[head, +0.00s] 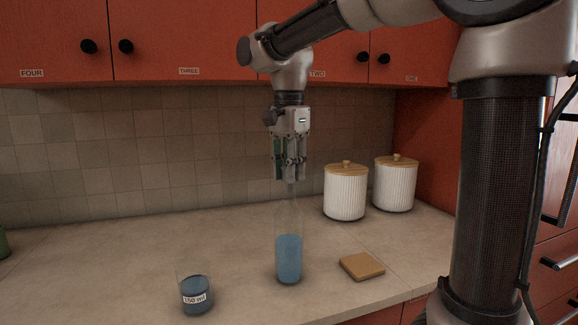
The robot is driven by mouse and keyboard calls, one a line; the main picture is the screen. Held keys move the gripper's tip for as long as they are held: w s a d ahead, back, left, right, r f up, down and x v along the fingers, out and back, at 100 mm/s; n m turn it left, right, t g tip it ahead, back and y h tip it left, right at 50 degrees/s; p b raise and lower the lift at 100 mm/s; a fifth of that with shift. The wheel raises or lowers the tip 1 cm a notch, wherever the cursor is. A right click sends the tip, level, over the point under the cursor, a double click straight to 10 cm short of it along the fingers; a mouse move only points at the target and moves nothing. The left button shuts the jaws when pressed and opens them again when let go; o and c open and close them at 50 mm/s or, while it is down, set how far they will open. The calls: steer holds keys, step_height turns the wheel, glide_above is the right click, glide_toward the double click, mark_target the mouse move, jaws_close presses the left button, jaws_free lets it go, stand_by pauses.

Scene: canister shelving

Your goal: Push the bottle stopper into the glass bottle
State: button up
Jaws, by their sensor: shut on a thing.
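The glass bottle (289,255) stands upright on the counter, clear above and with blue liquid in its lower part. My gripper (290,175) points straight down directly above the bottle's neck. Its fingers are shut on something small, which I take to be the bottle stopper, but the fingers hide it. The bottle's thin neck reaches up to just below the fingertips. I cannot tell whether the stopper touches the bottle's mouth or how deep it sits.
A small glass (196,295) of blue liquid labelled 150 ml stands front left. A flat wooden block (361,266) lies right of the bottle. Two white ribbed canisters (345,195) (395,187) with wooden lids stand back right. Red cabinets (180,40) hang above. The left counter is mostly clear.

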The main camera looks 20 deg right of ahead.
steer(key=shift+f, duration=0.75)
steer(key=o, duration=0.8)
steer(key=shift+o, duration=0.2)
step_height(320, 180, up, 12)
steer(key=s+d+f+n+t, duration=0.4)
steer(key=s+d+f+n, duration=0.9)
steer(key=s+f, duration=0.6)
steer(key=shift+d, duration=0.9)
